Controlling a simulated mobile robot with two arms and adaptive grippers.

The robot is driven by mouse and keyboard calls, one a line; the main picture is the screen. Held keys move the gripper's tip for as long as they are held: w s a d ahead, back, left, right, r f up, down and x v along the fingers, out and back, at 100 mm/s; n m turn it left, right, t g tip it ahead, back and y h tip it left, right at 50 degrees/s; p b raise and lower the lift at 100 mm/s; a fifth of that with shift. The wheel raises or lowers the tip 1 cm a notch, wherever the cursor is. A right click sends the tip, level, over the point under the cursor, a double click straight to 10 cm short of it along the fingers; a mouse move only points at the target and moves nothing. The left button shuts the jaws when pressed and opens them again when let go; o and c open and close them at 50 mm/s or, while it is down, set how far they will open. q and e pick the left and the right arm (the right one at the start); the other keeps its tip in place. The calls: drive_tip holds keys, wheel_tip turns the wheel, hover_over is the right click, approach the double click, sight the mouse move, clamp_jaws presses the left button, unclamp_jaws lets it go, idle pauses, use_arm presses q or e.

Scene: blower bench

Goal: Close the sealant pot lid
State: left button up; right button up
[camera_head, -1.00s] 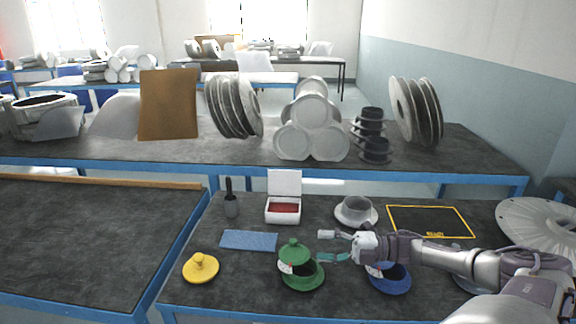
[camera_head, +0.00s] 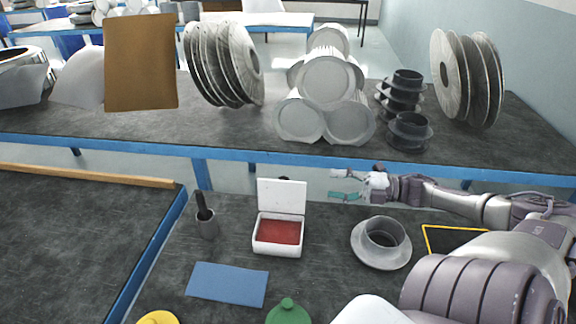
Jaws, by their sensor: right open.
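A white box (camera_head: 278,248) with red contents (camera_head: 279,232) stands on the near bench; I take it for the sealant pot. Its hinged lid (camera_head: 282,196) stands open, upright at the back. My right gripper (camera_head: 334,185) is open and empty, pointing left. In the picture it lies right of the lid and a little higher, apart from it; its exact height and depth are hard to tell. My left gripper is not in view.
A brush in a grey cup (camera_head: 207,224) stands left of the box, a grey flanged ring (camera_head: 382,243) right. A blue cloth (camera_head: 228,284) lies in front. A green knob (camera_head: 288,312) and a yellow piece (camera_head: 158,318) show at the bottom edge. Spools and rolls (camera_head: 330,90) fill the back bench.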

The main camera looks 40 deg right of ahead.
sight(285, 181)
drive_tip(key=b+x, duration=0.2)
drive_tip(key=x, duration=1)
drive_tip(key=shift+w+a+r+b, duration=0.1)
drive_tip(key=shift+a+r+b, duration=0.1)
drive_tip(key=shift+b, duration=0.2)
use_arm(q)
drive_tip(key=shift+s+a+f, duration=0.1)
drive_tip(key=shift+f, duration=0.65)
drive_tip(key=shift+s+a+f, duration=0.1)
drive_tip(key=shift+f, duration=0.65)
use_arm(e)
drive_tip(key=shift+w+a+f, duration=0.1)
drive_tip(key=shift+w+a, duration=0.3)
drive_tip(key=shift+w, duration=0.1)
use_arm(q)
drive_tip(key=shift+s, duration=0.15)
use_arm(e)
clamp_jaws()
